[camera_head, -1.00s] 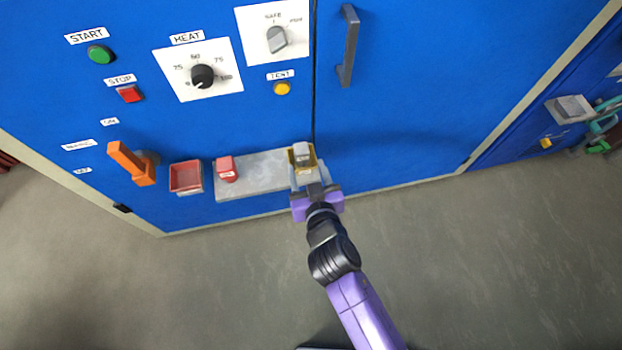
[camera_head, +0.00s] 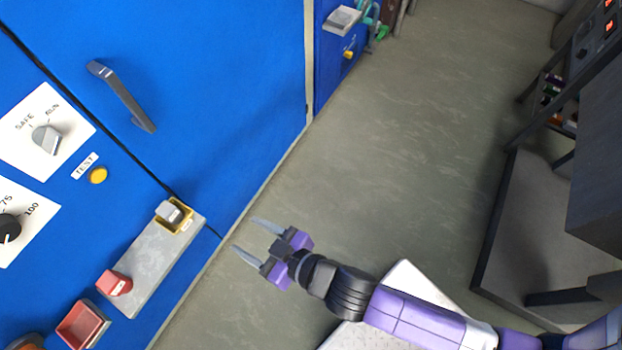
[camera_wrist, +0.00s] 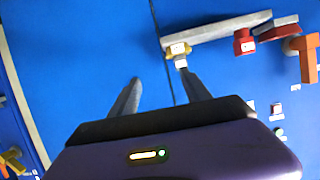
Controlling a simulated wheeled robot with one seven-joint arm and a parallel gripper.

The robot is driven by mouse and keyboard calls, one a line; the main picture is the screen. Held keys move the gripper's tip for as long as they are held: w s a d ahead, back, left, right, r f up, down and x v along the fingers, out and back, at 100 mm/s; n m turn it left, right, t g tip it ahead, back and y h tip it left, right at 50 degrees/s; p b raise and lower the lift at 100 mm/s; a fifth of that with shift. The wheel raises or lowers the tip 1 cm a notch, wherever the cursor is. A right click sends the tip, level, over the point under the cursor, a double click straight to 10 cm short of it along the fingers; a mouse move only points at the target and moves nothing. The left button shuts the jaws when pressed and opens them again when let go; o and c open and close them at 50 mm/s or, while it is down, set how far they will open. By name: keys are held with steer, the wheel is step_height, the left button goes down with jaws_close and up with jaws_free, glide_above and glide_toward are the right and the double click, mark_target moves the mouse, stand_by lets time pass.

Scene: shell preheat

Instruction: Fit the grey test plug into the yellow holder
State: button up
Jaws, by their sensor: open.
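The grey test plug (camera_head: 169,211) sits in the yellow holder (camera_head: 184,221) at the end of the grey shelf on the blue cabinet. In the wrist view the plug (camera_wrist: 181,62) and the yellow holder (camera_wrist: 177,49) show beyond the fingertips. My gripper (camera_head: 244,234) is open and empty, apart from the holder and to its right in the head view. Its two fingers (camera_wrist: 167,85) are spread in the wrist view. How deep the plug sits cannot be told.
The grey shelf (camera_head: 150,262) also carries a red plug (camera_head: 114,283). A red tray (camera_head: 83,325) is beside it. A door handle (camera_head: 122,96) sticks out above. Open floor (camera_head: 400,130) lies right of the cabinet; a dark bench (camera_head: 598,170) stands at far right.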

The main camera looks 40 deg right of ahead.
steer(key=s+d+r+m+h, duration=0.1)
steer(key=s+d+r, duration=0.6)
steer(key=s, duration=0.3)
steer(key=s+d+r+m+t+h, duration=0.1)
steer(key=s+d+r+h, duration=0.1)
steer(key=s+d+r, duration=0.5)
steer(key=s+r, duration=0.1)
steer(key=s, duration=0.2)
steer(key=shift+s+r+m+h, duration=0.15)
steer(key=shift+r+m+h, duration=0.15)
steer(key=shift+r+m, duration=0.1)
steer(key=shift+d, duration=0.1)
step_height(320, 180, up, 3)
steer(key=p, duration=0.3)
steer(key=shift+r, duration=0.15)
steer(key=shift+c, duration=0.3)
